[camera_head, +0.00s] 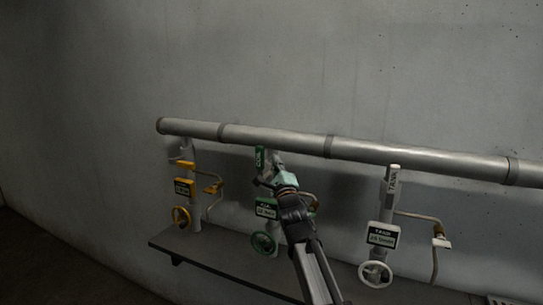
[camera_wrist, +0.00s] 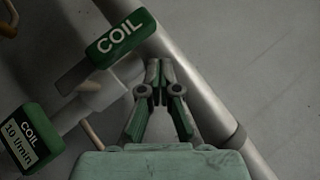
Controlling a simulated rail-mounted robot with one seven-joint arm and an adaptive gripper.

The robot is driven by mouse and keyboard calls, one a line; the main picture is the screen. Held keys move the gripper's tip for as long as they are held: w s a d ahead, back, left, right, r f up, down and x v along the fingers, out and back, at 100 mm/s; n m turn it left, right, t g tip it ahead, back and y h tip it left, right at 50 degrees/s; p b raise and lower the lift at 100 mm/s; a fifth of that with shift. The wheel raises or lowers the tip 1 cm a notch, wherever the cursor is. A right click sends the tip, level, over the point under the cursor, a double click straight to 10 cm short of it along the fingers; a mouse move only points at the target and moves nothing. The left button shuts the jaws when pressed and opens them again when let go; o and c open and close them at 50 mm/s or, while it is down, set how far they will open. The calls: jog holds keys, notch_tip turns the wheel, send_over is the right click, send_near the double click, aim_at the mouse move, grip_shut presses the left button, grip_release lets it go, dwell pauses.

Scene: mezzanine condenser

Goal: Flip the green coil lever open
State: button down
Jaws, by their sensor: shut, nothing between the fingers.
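The green coil lever shows in the wrist view as a green handle marked COIL (camera_wrist: 120,40), tilted in the picture, with a grey arm running down left by a pale valve body. In the head view its green handle (camera_head: 260,158) stands near the top of the middle valve, just below the pipe. My gripper (camera_wrist: 160,66) is shut and empty, its fingertips just right of the lever handle in the wrist view. I cannot tell whether they touch it. In the head view my gripper (camera_head: 262,181) partly covers the middle valve.
A horizontal grey pipe (camera_head: 280,139) runs above the valves along a concrete wall. The green COIL sign (camera_wrist: 29,139) and green handwheel (camera_head: 263,243) sit below the lever. A dark shelf (camera_head: 215,258) lies beneath.

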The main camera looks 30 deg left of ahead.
jog(key=s+d+b, duration=0.1)
jog(key=s+d, duration=0.5)
jog(key=d, duration=0.3)
jog(key=shift+a, duration=0.1)
